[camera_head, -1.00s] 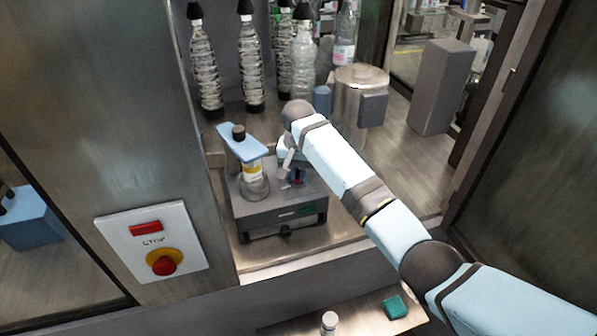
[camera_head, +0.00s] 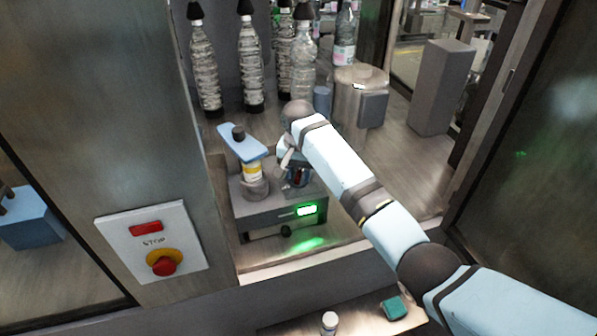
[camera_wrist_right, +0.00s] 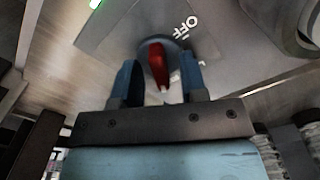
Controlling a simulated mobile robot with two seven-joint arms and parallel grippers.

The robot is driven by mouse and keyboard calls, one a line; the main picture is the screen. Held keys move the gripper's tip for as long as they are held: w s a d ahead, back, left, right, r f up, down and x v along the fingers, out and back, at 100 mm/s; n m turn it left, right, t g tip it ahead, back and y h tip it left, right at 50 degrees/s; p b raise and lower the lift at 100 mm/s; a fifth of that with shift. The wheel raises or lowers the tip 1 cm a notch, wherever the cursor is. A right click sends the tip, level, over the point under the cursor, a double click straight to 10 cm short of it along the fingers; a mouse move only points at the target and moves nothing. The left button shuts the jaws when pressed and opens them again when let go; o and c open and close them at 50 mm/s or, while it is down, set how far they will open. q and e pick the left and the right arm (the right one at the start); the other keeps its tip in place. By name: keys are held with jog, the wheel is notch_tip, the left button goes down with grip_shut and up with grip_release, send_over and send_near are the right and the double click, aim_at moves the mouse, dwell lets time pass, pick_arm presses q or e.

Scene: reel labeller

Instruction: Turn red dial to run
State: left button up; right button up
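The red dial (camera_wrist_right: 158,66) shows in the right wrist view on a grey panel, with the white word OFF (camera_wrist_right: 186,27) to its upper right. My right gripper (camera_wrist_right: 158,78) has its two blue fingers on either side of the dial, with a gap visible at each side, so it looks open around it. In the head view the right gripper (camera_head: 295,172) is over the top of the grey labeller base (camera_head: 262,212), hiding most of the dial. A green lamp (camera_head: 306,210) on the front of the base is lit. My left gripper is not in view.
A wall panel with a red and yellow stop button (camera_head: 164,263) is at left. A blue arm on a post (camera_head: 241,142) stands beside the gripper. Several bottles (camera_head: 250,68) and a metal cylinder (camera_head: 346,100) stand behind. A green block (camera_head: 394,308) lies in front.

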aim_at(299, 172)
notch_tip(299, 172, up, 14)
jog(key=s+d+f+n+y, duration=0.1)
jog(key=s+d+f, duration=0.2)
jog(key=s+f, duration=0.4)
jog(key=s+d+f+n+t+y, duration=0.1)
jog(key=s+d+f, duration=0.3)
jog(key=s+f, duration=0.25)
jog(key=s+d+f+n+y, duration=0.1)
jog(key=s+d+f, duration=0.2)
jog(key=s+f, duration=0.4)
jog(key=s+d+n+t+h, duration=0.1)
jog(key=s+d, duration=0.7)
jog(key=s, duration=0.3)
jog(key=s+d+t+h, duration=0.2)
jog(key=s+d, duration=0.6)
jog(key=s, duration=0.4)
jog(key=w+a+f+t+y, duration=0.1)
jog(key=w+a+f+t, duration=0.1)
jog(key=f, duration=0.2)
jog(key=w+a+f+t+y, duration=0.1)
jog(key=f+t, duration=0.1)
jog(key=f, duration=0.3)
jog(key=w+a+f+n+t, duration=0.1)
jog(key=w+a+f+t, duration=0.1)
jog(key=f, duration=0.3)
jog(key=shift+w+a+f+t+y, duration=0.15)
jog(key=shift+w+a+t+y, duration=0.15)
jog(key=shift+w+t+y, duration=0.1)
